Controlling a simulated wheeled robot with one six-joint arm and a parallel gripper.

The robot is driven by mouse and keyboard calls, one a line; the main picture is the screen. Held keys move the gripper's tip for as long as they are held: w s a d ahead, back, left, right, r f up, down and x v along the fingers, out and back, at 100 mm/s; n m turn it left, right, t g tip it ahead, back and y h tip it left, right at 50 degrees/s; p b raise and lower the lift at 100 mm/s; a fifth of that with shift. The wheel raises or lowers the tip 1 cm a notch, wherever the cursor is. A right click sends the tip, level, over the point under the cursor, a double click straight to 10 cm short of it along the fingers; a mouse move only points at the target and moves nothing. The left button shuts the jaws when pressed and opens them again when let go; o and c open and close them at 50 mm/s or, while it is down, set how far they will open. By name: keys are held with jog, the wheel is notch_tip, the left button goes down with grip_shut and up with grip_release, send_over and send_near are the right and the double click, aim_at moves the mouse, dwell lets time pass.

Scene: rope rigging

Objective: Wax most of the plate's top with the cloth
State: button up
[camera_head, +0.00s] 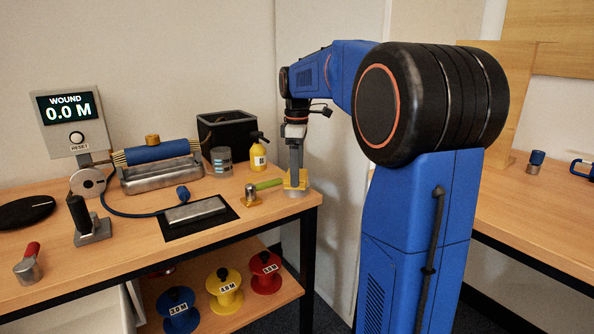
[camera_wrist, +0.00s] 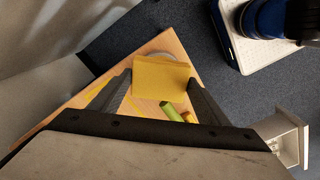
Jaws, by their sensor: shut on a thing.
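My gripper (camera_head: 295,170) points down at the right end of the left bench and is shut on a yellow cloth (camera_head: 302,179). The cloth also shows in the wrist view (camera_wrist: 160,79), between the two fingers. It is over a low, round grey thing (camera_head: 298,192); I cannot tell whether they touch. A flat metal plate (camera_head: 195,210) lies on a black mat (camera_head: 228,214), to the left of my gripper, apart from it. The plate is out of the wrist view.
A green-handled brass tool (camera_head: 264,185) lies just left of the cloth. A yellow bottle (camera_head: 258,158), a grey can (camera_head: 221,160) and a black bin (camera_head: 228,138) stand behind. A blue cord (camera_head: 130,214) runs to the mat's back. A red-handled tool (camera_head: 28,264) stands front left.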

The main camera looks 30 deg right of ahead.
dwell(0.3)
jog(key=shift+r, duration=3.45)
